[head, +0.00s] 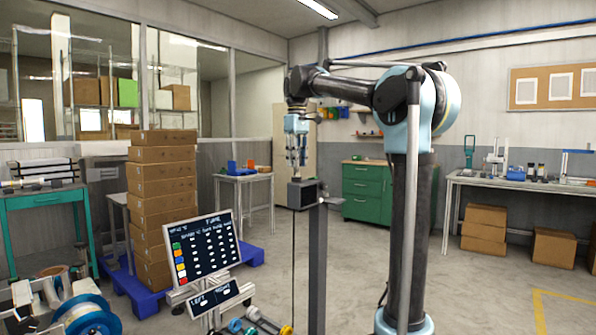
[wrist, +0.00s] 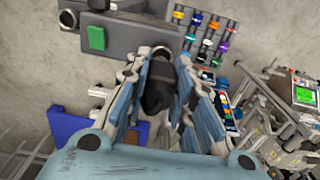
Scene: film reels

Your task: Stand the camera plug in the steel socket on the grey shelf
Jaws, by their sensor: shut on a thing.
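My gripper (head: 297,158) hangs fingers down in the middle of the head view, above a dark grey box on a post (head: 302,194). In the wrist view my gripper (wrist: 160,72) is shut on a black rounded piece (wrist: 157,92), which looks like the camera plug. The fingers hide part of its sides. In the head view the held piece is too small to make out. A grey box-like surface with a green square (wrist: 96,38) lies beyond the fingertips at upper left in the wrist view. I cannot clearly pick out the steel socket or say which surface is the grey shelf.
A display stand (head: 205,255) is at lower front, beside reels (head: 88,315). Stacked cartons (head: 162,205) stand on a blue pallet (head: 140,290) to the left. A green cabinet (head: 368,190) is behind. A workbench (head: 530,186) is at right. Open floor lies at right front.

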